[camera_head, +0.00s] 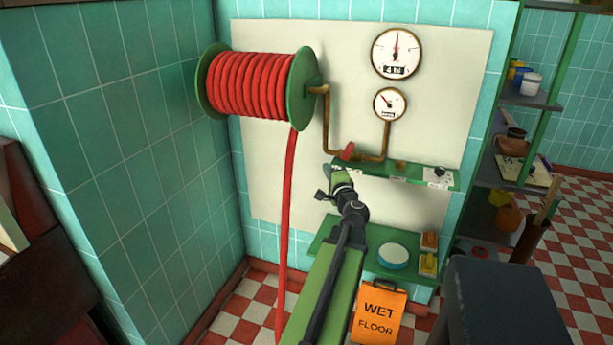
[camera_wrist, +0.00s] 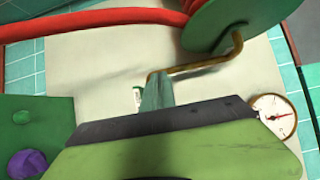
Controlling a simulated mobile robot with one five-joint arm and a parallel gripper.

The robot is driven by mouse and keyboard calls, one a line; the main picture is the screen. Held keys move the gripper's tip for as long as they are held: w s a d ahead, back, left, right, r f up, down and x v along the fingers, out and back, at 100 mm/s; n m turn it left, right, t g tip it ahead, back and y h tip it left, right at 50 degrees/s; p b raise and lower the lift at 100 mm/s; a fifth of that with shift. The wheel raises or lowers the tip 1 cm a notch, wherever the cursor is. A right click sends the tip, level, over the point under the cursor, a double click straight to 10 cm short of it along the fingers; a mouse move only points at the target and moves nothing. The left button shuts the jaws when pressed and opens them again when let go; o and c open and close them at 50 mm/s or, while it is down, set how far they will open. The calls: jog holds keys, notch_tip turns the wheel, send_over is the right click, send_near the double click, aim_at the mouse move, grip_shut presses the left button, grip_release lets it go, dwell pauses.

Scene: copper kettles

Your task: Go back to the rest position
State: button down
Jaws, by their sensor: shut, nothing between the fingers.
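My gripper (camera_head: 338,176) is at the end of my green arm, reaching out to the wall panel. It is shut, with nothing between its fingers. In the head view it is just below the red valve handle (camera_head: 347,152) on the brass pipe (camera_head: 328,125), close to the left end of the small green shelf (camera_head: 409,178). I cannot tell whether it touches the shelf. In the wrist view my gripper's narrow tip (camera_wrist: 157,92) points at the pale panel below the pipe (camera_wrist: 205,66).
A red hose reel (camera_head: 250,84) hangs at left, its hose (camera_head: 286,210) running down. Two gauges (camera_head: 397,53) are above right. A lower green shelf (camera_head: 385,266) bears a round tin (camera_head: 393,256). An orange wet-floor sign (camera_head: 378,315) stands below. Shelving (camera_head: 515,100) is at right.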

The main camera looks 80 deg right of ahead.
jog(key=shift+s, duration=0.3)
jog(key=shift+d, duration=0.15)
